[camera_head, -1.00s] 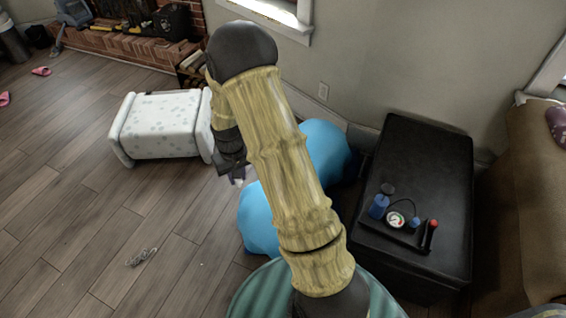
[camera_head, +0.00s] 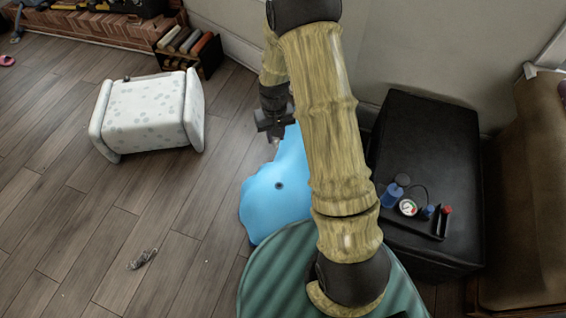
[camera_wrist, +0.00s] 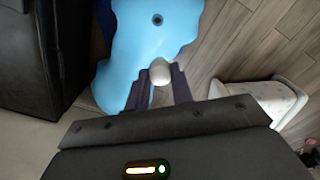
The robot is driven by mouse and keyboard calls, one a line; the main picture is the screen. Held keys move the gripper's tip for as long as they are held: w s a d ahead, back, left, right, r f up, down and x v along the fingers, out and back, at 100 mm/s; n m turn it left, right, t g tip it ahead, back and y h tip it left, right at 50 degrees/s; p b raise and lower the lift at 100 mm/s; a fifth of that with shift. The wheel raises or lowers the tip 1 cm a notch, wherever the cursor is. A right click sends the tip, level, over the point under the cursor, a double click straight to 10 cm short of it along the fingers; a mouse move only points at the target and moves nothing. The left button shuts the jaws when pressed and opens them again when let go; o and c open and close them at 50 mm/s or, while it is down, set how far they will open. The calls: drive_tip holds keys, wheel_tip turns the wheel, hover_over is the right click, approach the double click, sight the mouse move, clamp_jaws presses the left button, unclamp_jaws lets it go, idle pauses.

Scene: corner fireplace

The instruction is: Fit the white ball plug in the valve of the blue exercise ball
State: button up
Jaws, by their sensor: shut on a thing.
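The blue exercise ball (camera_head: 268,205) lies on the floor, uneven and slack in shape. My arm hides its right part in the head view. Its valve shows as a small dark hole (camera_head: 278,186) facing up. The wrist view shows the ball (camera_wrist: 140,45) and the valve (camera_wrist: 157,19) near the top edge, uncovered. My gripper (camera_head: 275,133) is over the far part of the ball, beyond the valve in the head view. In the wrist view my gripper (camera_wrist: 159,88) is shut on the white ball plug (camera_wrist: 160,71). The plug appears apart from the valve.
A black ottoman (camera_head: 430,130) stands right of the ball, with a tray of pump parts and a gauge (camera_head: 408,207) on top. A white spotted bench (camera_head: 150,110) stands to the left. A small clear item (camera_head: 143,259) lies on the open wooden floor (camera_head: 190,225).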

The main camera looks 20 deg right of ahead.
wheel_tip(320, 180, down, 16)
drive_tip(key=s+m+b, duration=0.2)
drive_tip(key=m+b, duration=0.5)
drive_tip(key=m, duration=0.5)
drive_tip(key=shift+s+f, duration=0.15)
drive_tip(key=shift+f+b, duration=1.75)
drive_tip(key=shift+f, duration=1.45)
drive_tip(key=shift+d, duration=0.1)
drive_tip(key=shift+s, duration=0.1)
